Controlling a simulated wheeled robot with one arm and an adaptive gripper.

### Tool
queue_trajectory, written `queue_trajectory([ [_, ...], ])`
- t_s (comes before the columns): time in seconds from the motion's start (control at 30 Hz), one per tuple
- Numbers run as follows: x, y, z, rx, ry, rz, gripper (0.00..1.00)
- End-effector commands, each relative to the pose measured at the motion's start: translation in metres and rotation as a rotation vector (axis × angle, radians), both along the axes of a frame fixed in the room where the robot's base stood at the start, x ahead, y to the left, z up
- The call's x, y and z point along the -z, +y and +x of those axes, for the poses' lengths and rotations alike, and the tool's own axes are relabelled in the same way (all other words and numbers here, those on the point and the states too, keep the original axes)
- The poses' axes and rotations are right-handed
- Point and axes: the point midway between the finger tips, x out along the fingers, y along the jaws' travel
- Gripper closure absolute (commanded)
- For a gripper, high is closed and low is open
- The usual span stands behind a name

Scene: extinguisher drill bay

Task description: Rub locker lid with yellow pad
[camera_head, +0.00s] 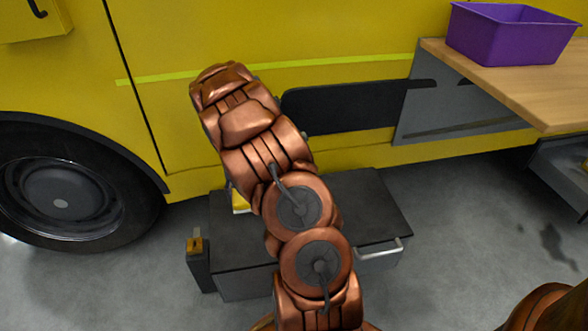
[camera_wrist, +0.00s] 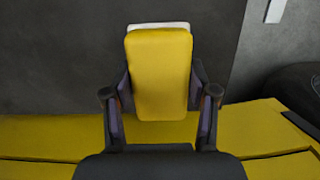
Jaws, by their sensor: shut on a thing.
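The locker, a low dark grey box, stands on the floor beside the yellow vehicle in the head view. Its flat lid (camera_head: 365,195) is partly hidden by my arm, and it fills the upper left of the wrist view (camera_wrist: 60,60). The yellow pad (camera_wrist: 158,60) has a white layer under it. My gripper (camera_wrist: 160,90) is shut on the pad, one finger on each side. The pad is over the lid; I cannot tell whether it touches. In the head view only a bit of the pad (camera_head: 240,203) shows left of my arm, and my gripper is hidden.
The yellow vehicle (camera_head: 360,55) stands behind the locker, with a wheel (camera_head: 62,190) at left. A purple bin (camera_head: 510,35) sits on a wooden shelf (camera_head: 500,80) at right. A dark post (camera_head: 199,265) stands at the locker's left. A pale handle (camera_head: 378,250) juts from its front.

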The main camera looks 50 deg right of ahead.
Motion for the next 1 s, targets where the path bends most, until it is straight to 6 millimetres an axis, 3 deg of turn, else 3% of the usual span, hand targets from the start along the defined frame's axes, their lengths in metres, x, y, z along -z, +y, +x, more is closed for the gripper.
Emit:
queue_trajectory([
  [0.3,-0.028,0.0,0.0,-0.002,0.0,-0.001,0.75],
  [0.8,-0.032,0.002,0.001,-0.006,0.001,0.001,0.75],
  [0.93,-0.043,0.014,0.013,-0.046,-0.004,0.002,0.75],
  [1.0,-0.055,0.03,0.025,-0.095,-0.009,0.005,0.75],
])
